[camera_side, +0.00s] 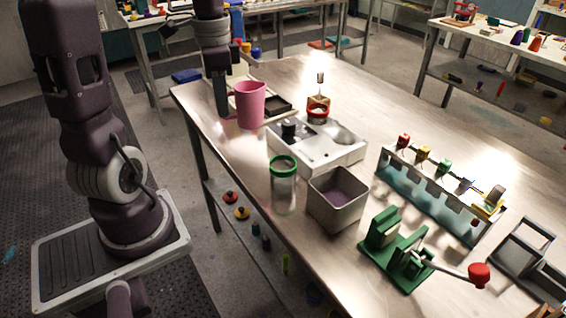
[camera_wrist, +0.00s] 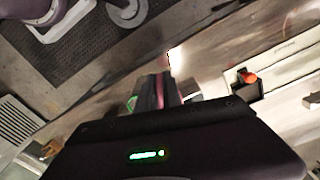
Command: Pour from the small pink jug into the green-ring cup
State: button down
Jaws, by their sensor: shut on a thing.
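The pink jug (camera_side: 251,106) is upright near the table's far left corner in the side view. My gripper (camera_side: 223,105) points down at the jug's left side and is shut on it. I cannot tell whether the jug's base touches the table. The green-ring cup (camera_side: 284,188), clear with a green band at its rim, stands upright on the table's near left edge, in front of and right of the jug, apart from it.
A white unit (camera_side: 335,157) with a round basin stands behind the cup, a red-ringed vessel (camera_side: 318,108) beyond it. A grey square bin (camera_side: 338,211) is close right of the cup. A green lever device (camera_side: 400,255) and a rack (camera_side: 430,190) stand farther right. A dark tray (camera_side: 278,106) lies behind the jug.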

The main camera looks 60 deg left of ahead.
notch_tip(320, 180, down, 11)
jog(key=shift+d+r, duration=0.1)
jog(key=shift+r, duration=0.1)
jog(key=w+d+r+g+y, duration=0.1)
jog(key=d+r+y, duration=0.4)
jog(key=y, duration=0.2)
jog(key=shift+w+d, duration=0.2)
jog(key=shift+d, duration=0.05)
dwell(0.8)
jog(key=shift+r+g, duration=0.2)
jog(key=shift+g, duration=0.1)
jog(key=shift+w+d+f+y, duration=0.15)
jog(key=shift+d+y, duration=0.1)
jog(key=shift+y, duration=0.25)
jog(key=shift+s+d+f+y, duration=0.1)
jog(key=shift+d+y, duration=0.1)
jog(key=shift+y, duration=0.3)
dwell(1.4)
jog(key=shift+w+d+r+g+y, duration=0.15)
jog(key=shift+r+g+y, duration=0.3)
jog(key=shift+y, duration=0.55)
dwell(1.9)
